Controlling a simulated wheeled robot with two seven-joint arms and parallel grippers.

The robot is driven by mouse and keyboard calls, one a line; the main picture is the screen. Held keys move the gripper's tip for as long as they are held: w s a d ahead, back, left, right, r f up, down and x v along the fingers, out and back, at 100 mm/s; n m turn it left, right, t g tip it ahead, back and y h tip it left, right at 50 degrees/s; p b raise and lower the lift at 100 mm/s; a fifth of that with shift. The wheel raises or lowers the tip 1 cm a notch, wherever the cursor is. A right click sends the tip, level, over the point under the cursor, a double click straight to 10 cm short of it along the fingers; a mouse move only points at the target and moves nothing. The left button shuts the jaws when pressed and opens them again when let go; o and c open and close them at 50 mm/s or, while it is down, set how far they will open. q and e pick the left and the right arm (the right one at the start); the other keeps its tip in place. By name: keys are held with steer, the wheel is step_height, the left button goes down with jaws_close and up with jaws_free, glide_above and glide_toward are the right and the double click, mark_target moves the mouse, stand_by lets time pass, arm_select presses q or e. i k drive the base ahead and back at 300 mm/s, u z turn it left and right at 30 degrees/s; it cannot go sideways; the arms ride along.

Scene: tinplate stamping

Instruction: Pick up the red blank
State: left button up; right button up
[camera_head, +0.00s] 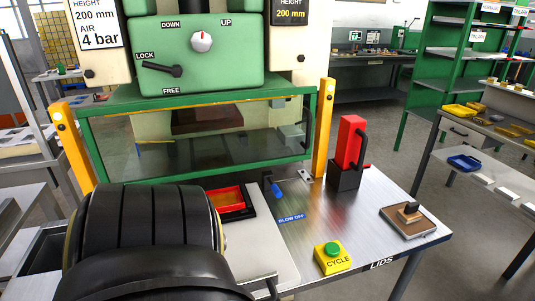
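A flat red piece that looks like the red blank (226,197) lies in a black frame (247,210) on a pale plate in front of the press. Its left part is hidden behind a large black arm link of mine that fills the lower left. Neither of my grippers can be made out. Whether a gripper is behind the arm link, near the red piece, cannot be seen.
A green-framed clear guard (200,139) closes off the press between yellow posts (324,128). A red block with a black handle (350,143), a yellow cycle button box (332,258) and a brown pad (408,221) stand right. A blue blow-off handle (276,191) is nearby.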

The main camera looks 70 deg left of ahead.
mark_target(225, 200)
steer(key=z, duration=0.05)
steer(key=i, duration=1.45)
steer(key=u, duration=3)
